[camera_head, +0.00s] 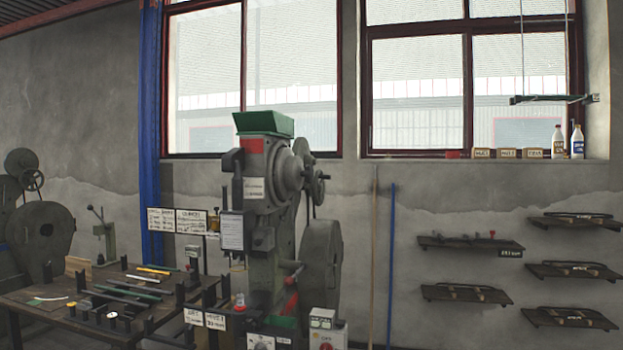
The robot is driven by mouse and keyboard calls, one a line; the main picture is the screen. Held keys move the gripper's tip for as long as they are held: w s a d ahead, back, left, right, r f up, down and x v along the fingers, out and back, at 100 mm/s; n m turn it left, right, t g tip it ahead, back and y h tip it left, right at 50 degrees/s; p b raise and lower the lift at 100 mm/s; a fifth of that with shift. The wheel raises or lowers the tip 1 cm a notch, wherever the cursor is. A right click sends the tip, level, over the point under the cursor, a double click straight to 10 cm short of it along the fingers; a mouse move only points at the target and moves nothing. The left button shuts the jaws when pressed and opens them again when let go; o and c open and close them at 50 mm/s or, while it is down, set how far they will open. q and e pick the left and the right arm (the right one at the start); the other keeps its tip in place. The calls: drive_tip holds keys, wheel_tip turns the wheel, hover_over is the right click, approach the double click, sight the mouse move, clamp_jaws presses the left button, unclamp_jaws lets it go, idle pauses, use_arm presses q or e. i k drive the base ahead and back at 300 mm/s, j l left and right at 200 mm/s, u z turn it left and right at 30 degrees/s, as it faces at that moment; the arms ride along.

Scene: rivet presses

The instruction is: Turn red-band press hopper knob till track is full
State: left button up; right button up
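A tall grey-green press (262,220) stands in the middle of the view with a red band (252,146) near its top. A green hopper (264,123) sits on top of it. A round hub with a small handwheel (319,180) is on the press's right side; I cannot tell whether this is the hopper knob. The track and its fill are too small to make out. Neither of my grippers is in view.
A workbench (40,303) with rods and small tools stands at left, with another dark machine (40,230) behind it. A large flywheel (321,262) and control boxes (327,330) are at the press's right. Wall shelves (466,293) hang at right.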

sight(309, 174)
drive_tip(key=i+l+u, duration=0.2)
drive_tip(key=u, duration=0.15)
drive_tip(key=i+l+u, duration=0.15)
drive_tip(key=u, duration=0.2)
drive_tip(key=i+l+u, duration=0.15)
drive_tip(key=l+u, duration=0.15)
drive_tip(key=i+l+u, duration=0.1)
drive_tip(key=l, duration=0.3)
drive_tip(key=i+l, duration=0.15)
drive_tip(key=l, duration=0.25)
drive_tip(key=i+l+u, duration=0.15)
drive_tip(key=l, duration=0.25)
drive_tip(key=i+l+u, duration=0.1)
drive_tip(key=l, duration=0.3)
drive_tip(key=i+l, duration=0.1)
drive_tip(key=l, duration=0.3)
drive_tip(key=u, duration=0.05)
